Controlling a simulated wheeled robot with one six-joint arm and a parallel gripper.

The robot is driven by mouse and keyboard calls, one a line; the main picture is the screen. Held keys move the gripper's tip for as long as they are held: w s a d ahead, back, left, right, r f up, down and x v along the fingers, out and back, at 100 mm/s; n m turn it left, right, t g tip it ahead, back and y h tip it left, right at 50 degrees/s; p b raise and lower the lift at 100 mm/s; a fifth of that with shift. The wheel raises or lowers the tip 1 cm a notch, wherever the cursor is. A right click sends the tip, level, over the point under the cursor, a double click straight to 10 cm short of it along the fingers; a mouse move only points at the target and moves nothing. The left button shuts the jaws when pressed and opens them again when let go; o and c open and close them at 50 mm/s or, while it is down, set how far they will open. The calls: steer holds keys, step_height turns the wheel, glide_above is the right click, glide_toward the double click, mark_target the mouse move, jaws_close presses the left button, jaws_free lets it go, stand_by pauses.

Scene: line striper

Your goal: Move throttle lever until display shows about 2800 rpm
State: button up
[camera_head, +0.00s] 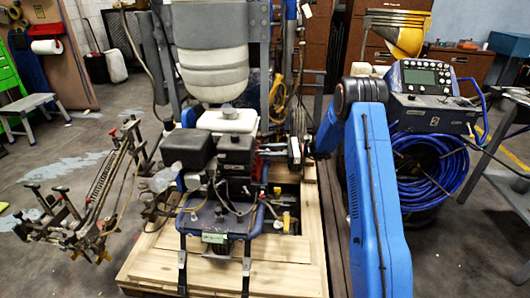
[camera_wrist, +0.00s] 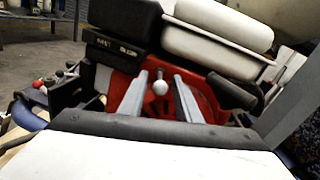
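The line striper's engine (camera_head: 215,150) stands on a wooden pallet in the head view, with a black box and a white tank on top. In the wrist view, my gripper (camera_wrist: 161,80) points at the engine's red housing (camera_wrist: 205,92). Its two grey fingers are apart. A small pale round knob (camera_wrist: 160,88), perhaps the throttle lever's end, shows between them; I cannot tell if they touch it. In the head view, my gripper (camera_head: 284,151) is at the engine's right side. No rpm reading is legible in either view.
A blue console (camera_head: 432,112) with a small screen and a coiled blue hose (camera_head: 430,170) stands at the right. Small red and white knobs (camera_wrist: 38,84) show left of my gripper. The pallet (camera_head: 285,270) lies under the striper.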

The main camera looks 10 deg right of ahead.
steer(key=shift+w+a, duration=0.1)
steer(key=shift+a, duration=0.3)
jaws_close()
steer(key=shift+s+a+m+t+h, duration=0.1)
steer(key=shift+s+m+t+h, duration=0.2)
steer(key=shift+m+t, duration=0.45)
steer(key=shift+s+a+m+t+h, duration=0.1)
steer(key=shift+s+m+t+h, duration=0.3)
steer(key=shift+t, duration=0.65)
steer(key=shift+w, duration=0.15)
jaws_free()
steer(key=shift+d, duration=0.15)
steer(key=v, duration=1.7)
steer(key=shift+f, duration=0.2)
steer(key=shift+d, duration=0.15)
